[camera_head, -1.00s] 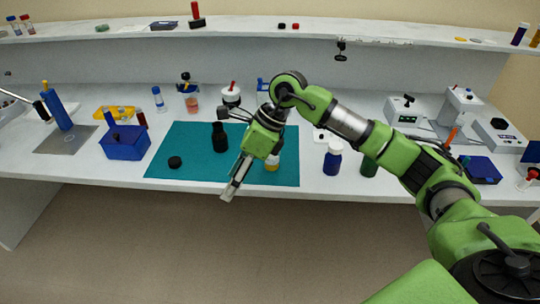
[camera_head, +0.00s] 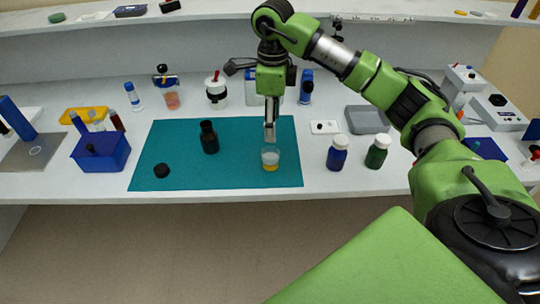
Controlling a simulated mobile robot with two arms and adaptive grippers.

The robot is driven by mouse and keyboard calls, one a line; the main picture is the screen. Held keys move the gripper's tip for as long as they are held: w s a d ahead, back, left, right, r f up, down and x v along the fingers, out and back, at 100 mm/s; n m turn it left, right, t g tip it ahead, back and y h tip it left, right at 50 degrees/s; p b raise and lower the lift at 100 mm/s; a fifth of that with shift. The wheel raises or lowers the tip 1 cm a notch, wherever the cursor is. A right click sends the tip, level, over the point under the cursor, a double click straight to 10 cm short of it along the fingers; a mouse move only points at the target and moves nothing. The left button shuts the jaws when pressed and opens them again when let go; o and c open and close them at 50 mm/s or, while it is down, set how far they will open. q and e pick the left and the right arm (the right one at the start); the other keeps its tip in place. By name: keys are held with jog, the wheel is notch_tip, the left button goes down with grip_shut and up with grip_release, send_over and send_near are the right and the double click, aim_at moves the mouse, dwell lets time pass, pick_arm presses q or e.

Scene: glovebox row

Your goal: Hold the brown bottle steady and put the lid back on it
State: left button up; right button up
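The brown bottle (camera_head: 209,138) looks nearly black. It stands upright and uncapped-looking on the teal mat (camera_head: 190,178). A small round black lid (camera_head: 162,171) lies on the mat to the left of and nearer than the bottle. My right gripper (camera_head: 270,139) points down over the mat to the right of the bottle, apart from it. Its fingers are seen as one narrow grey strip, so I cannot tell whether they are open or shut. Its tip overlaps the top of a small beaker with yellow liquid (camera_head: 270,163); contact is unclear. My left gripper is out of view.
A blue bin (camera_head: 100,157) stands left of the mat. Blue (camera_head: 337,155) and green (camera_head: 377,152) white-capped bottles stand to the right. A white jar with a red knob (camera_head: 216,92) and other containers stand behind. The mat's front middle is clear.

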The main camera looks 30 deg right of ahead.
aim_at(270, 152)
notch_tip(270, 152, down, 8)
jog(key=shift+w+f+p, duration=0.1)
jog(key=shift+p, duration=0.65)
jog(key=shift+f, duration=0.2)
jog(key=shift+a, duration=0.1)
jog(key=f, duration=0.1)
jog(key=f+p, duration=0.1)
jog(key=f, duration=0.1)
jog(key=f+p, duration=0.1)
jog(key=shift+a+f, duration=0.3)
jog(key=shift+f, duration=0.3)
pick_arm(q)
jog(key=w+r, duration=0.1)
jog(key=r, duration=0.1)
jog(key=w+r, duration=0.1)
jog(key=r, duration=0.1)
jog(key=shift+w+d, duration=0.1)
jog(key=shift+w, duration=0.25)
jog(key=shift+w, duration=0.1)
pick_arm(e)
jog(key=c, duration=1)
